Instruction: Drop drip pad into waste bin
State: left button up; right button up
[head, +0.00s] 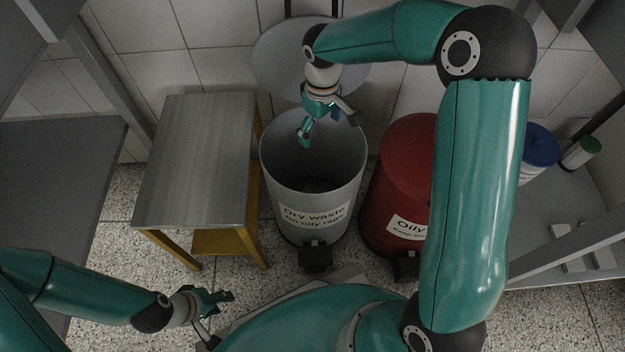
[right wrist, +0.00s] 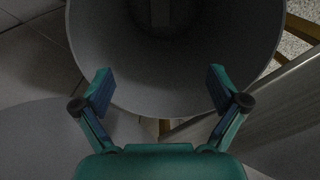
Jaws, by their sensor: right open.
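The waste bin (head: 350,195) is a grey pedal bin labelled "Dry waste", with its round lid (head: 272,62) raised behind it. My right gripper (head: 328,125) is above the bin mouth with its fingers apart and nothing between them. In the right wrist view, my right gripper (right wrist: 160,88) is open and empty over the bin's grey inner wall (right wrist: 100,50). A faint paler patch shows deep in the bin; I cannot tell what it is. I cannot make out the drip pad in either view. My left gripper (head: 222,318) is low at the lower left, fingers apart and empty.
A metal-topped table (head: 200,150) with yellow legs stands left of the bin, its top bare. A red bin (head: 400,160) labelled "Oily" stands close on the right. A blue-lidded container (head: 540,140) and a green-capped one (head: 582,152) are at the far right.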

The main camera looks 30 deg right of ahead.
notch_tip(320, 180, up, 9)
dwell(0.3)
dwell(0.5)
